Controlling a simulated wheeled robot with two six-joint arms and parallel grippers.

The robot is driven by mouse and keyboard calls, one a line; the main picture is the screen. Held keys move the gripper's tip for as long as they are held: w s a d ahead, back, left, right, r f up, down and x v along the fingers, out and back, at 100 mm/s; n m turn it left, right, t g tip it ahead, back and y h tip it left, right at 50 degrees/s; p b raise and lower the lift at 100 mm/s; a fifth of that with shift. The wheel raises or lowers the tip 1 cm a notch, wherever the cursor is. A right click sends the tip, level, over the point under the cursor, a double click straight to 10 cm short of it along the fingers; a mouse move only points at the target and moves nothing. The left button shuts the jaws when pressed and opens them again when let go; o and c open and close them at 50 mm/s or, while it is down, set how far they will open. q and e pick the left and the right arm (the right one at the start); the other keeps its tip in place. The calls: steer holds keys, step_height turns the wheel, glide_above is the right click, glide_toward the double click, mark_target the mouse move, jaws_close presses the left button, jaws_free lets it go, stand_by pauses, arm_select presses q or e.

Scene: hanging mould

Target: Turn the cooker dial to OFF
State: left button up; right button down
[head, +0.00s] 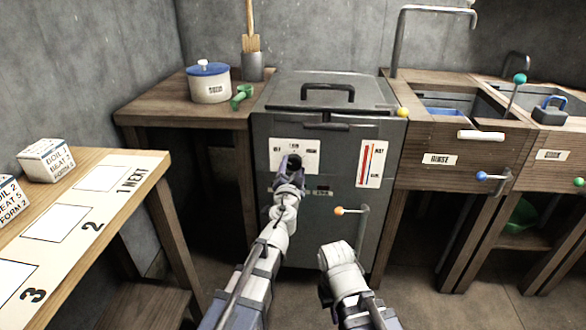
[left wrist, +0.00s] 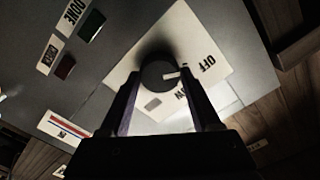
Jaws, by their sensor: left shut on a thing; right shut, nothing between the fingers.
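The cooker (head: 262,205) is a dark grey cabinet with a white dial plate (head: 278,150) on its front. In the left wrist view the dial (left wrist: 155,68) is a round black knob on the white plate. Its white pointer points right, towards the printed OFF (left wrist: 207,63); a partly covered label ending in W lies below it. My left gripper (head: 292,160) is at the dial, its two fingers (left wrist: 160,88) shut on the knob's sides. In the head view it hides much of the dial. My right arm shows low in the middle; its fingers are not visible.
An orange-knobbed lever (head: 340,211) and red-striped gauge (head: 369,163) are on the cooker front. A green DONE-labelled button (left wrist: 92,25) shows in the wrist view. A blue-lidded pot (head: 210,85) stands on the left table. Sinks lie right; a numbered bench (head: 140,160) is left.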

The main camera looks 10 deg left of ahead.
arm_select(q)
steer(key=o, duration=1.4)
steer(key=shift+c, duration=0.2)
steer(key=shift+s, duration=0.1)
steer(key=s, duration=0.7)
steer(key=shift+s, duration=0.3)
